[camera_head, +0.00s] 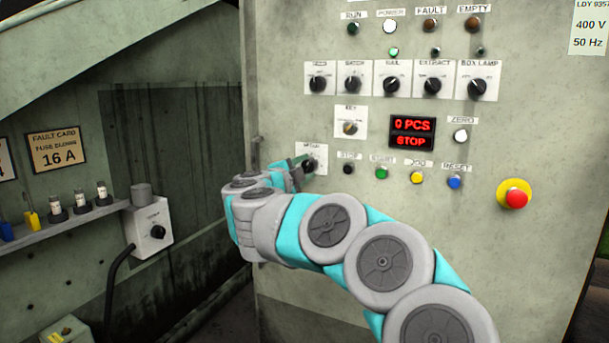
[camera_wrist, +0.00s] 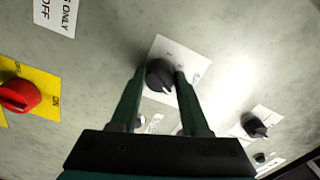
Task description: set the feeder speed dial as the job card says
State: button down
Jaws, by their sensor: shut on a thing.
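My gripper (camera_head: 297,165) is at a black knob (camera_head: 310,166) on a white plate, low on the left of the grey machine panel. In the wrist view my two dark green fingers (camera_wrist: 160,78) are shut on the sides of the black knob (camera_wrist: 158,72). A pale pointer mark shows on the knob, toward the lower right there. The plate's label is too blurred to read, so I cannot tell if this is the feeder speed dial. Another black dial (camera_head: 158,232) is on a grey box at the left. No job card is readable in view.
A row of black selector knobs (camera_head: 385,84) is above, with a key switch (camera_head: 350,128) and a display (camera_head: 412,132) reading "0 PCS STOP". Several push buttons (camera_head: 382,173) and a red emergency stop (camera_head: 516,198) are to the right. A shelf (camera_head: 75,217) holds fuses.

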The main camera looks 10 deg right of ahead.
jog(key=m+b, duration=0.1)
jog(key=m, duration=0.1)
jog(key=m+b, duration=0.1)
jog(key=m, duration=0.1)
jog(key=shift+f+m+b, duration=0.2)
jog(key=shift+m+b, duration=0.1)
jog(key=shift+b, duration=0.1)
jog(key=m+b, duration=0.2)
jog(key=shift+m, duration=0.4)
jog(key=m+b, duration=0.3)
jog(key=shift+m, duration=0.4)
jog(key=shift+r+m+b, duration=0.2)
jog(key=shift+m+b, duration=0.3)
jog(key=shift+m, duration=0.3)
jog(key=shift+c, duration=1.9)
grip_release()
jog(key=shift+r, duration=0.1)
